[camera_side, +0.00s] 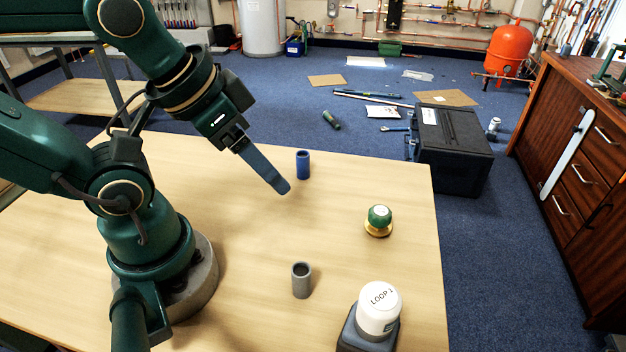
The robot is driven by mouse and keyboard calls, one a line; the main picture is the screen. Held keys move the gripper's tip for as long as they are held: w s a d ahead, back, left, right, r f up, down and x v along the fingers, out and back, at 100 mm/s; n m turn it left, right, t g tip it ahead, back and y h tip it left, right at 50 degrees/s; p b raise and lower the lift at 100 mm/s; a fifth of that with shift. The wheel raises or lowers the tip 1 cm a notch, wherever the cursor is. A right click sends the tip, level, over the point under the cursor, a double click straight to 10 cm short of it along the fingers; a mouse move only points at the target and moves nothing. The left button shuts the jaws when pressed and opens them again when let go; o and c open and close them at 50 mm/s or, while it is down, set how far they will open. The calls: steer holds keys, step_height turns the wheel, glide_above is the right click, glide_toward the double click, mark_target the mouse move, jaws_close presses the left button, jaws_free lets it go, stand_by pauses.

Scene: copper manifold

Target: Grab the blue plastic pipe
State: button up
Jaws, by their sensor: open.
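The blue plastic pipe (303,164) is a short hollow cylinder standing upright on the wooden table, near its far edge. My gripper (279,187) is to the left of the pipe in the picture, with its long blue-grey finger pointing down and to the right. The fingertip shows just left of and below the pipe, with a small gap between them in the picture. The gripper is open and holds nothing. One finger hides the other from this side, and the true depth between finger and pipe is hard to judge.
A grey pipe piece (301,280) stands upright nearer the front. A green-topped brass fitting (378,220) sits to the right. A white-capped device marked LOOP 1 (378,308) stands at the front right. The table (240,300) is otherwise mostly clear around the pipe.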

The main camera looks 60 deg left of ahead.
steer(key=m+g+y, duration=0.8)
steer(key=m, duration=0.3)
glide_above(307, 157)
steer(key=s+d, duration=0.2)
steer(key=d, duration=0.1)
step_height(307, 157, down, 6)
steer(key=f+m+y, duration=0.1)
steer(key=f, duration=0.1)
steer(key=w+a+f+m+y, duration=0.1)
steer(key=f+y, duration=0.1)
steer(key=w+a+f+m+g+y, duration=0.1)
steer(key=shift+w+f, duration=0.1)
steer(key=shift+f, duration=0.3)
steer(key=shift+a+f+m+y, duration=0.35)
steer(key=shift+f+m+y, duration=0.05)
steer(key=shift+f+y, duration=0.15)
steer(key=shift+x, duration=2.45)
